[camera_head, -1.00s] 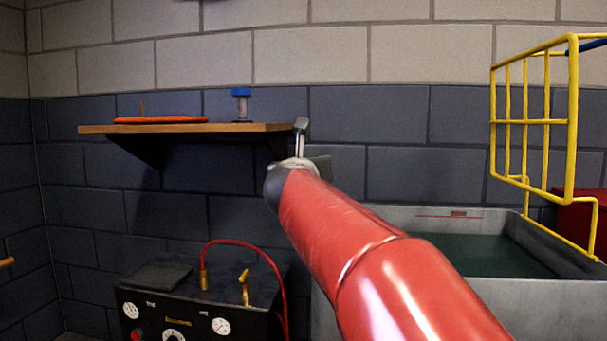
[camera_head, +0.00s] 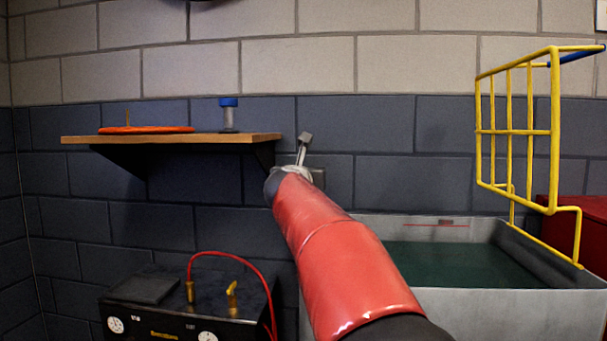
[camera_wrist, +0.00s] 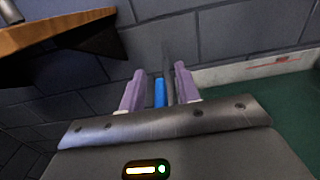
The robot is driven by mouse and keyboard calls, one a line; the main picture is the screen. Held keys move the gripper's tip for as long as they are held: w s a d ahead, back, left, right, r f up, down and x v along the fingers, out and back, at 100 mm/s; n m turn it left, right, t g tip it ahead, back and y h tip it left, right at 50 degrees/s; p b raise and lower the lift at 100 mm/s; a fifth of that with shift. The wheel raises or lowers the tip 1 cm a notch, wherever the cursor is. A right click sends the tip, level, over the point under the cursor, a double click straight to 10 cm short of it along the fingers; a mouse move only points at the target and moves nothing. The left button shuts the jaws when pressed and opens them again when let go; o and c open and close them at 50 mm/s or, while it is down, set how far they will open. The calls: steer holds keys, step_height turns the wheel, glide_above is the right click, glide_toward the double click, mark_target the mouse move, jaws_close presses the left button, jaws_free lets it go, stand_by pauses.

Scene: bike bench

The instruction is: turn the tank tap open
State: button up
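The grey tank (camera_head: 590,303) with dark green liquid stands at the right in the head view; its rim also shows in the wrist view (camera_wrist: 225,74). In the wrist view my gripper (camera_wrist: 160,72) has its two purple fingers apart. A narrow blue piece (camera_wrist: 160,92), seemingly the tap's handle, shows between them beside a dark upright bar. A gap shows left of the blue piece; contact on the right is unclear. In the head view my red arm hides the tap and most of my gripper.
A wooden shelf (camera_head: 185,139) on the wall left of my arm holds an orange disc (camera_head: 146,130) and a blue-capped bottle (camera_head: 229,115). A yellow wire basket (camera_head: 555,130) stands over the tank's right side. A black gauge unit (camera_head: 160,315) with a red hose (camera_head: 232,254) is below the shelf.

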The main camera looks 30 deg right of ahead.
jaws_close()
steer(key=shift+r+n+t+y+p, duration=0.1)
steer(key=shift+n+t+y+p, duration=0.2)
steer(key=shift+n+y+p, duration=0.15)
steer(key=n+t+y+p, duration=0.1)
steer(key=y, duration=0.1)
steer(key=shift+a+r+n+y+p, duration=0.1)
steer(key=shift+n+y+p, duration=0.25)
steer(key=shift+p, duration=0.05)
steer(key=shift+s+a+f+n+g+y+p, duration=0.1)
steer(key=shift+a+n+g+y+p, duration=0.6)
steer(key=shift+n+y, duration=2.25)
steer(key=shift+s+a+f+n+g+y+p, duration=0.1)
steer(key=shift+n+g+y+p, duration=1.6)
steer(key=shift+y, duration=2.3)
steer(key=shift+s+a+n+g+y+p, duration=0.1)
steer(key=shift+a+n+g+y+p, duration=0.4)
steer(key=shift+n+y, duration=2.6)
steer(key=shift+d+m+y+p, duration=0.15)
steer(key=shift+m+y+p, duration=0.15)
steer(key=shift+y, duration=0.15)
jaws_free()
